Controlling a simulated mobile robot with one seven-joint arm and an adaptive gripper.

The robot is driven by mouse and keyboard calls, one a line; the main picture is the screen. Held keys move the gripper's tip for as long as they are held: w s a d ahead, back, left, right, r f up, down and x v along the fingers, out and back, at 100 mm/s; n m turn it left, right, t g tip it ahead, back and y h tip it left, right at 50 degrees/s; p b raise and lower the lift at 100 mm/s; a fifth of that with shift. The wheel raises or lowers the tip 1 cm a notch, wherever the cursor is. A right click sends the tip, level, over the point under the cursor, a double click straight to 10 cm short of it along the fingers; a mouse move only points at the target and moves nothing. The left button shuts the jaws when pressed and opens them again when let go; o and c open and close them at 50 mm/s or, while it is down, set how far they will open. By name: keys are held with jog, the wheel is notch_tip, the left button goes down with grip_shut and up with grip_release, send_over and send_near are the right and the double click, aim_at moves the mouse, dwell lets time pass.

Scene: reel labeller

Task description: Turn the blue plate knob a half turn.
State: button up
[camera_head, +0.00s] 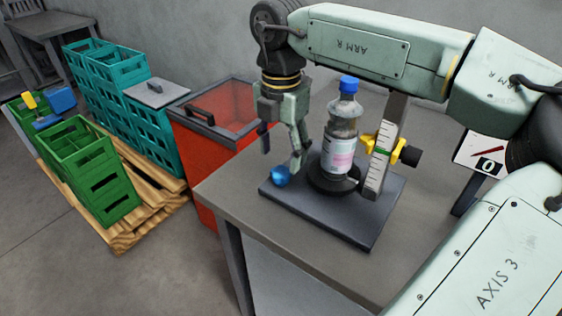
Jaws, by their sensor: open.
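The blue plate knob (280,176) is a small round knob at the left corner of the dark base plate (345,217) on the grey table. My gripper (281,161) points down just above the knob. Its fingers are spread apart, one behind and left of the knob and one to its right. I cannot tell whether a finger touches the knob. A clear bottle (341,128) with a blue cap and a pink and white label stands upright on a dark round turntable (333,182) on the plate, right of my gripper.
A post with a white scale (383,160) and yellow clamps with a black knob (411,156) stands right of the bottle. A red bin (208,132) is behind the table's left side. Green crates (91,172) and teal crates (154,131) sit on a pallet at left. The table's front is clear.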

aim_at(281, 171)
jog(key=shift+f+p, duration=0.3)
jog(key=shift+f, duration=1.9)
jog(key=shift+c, duration=0.2)
jog(key=c, duration=1.1)
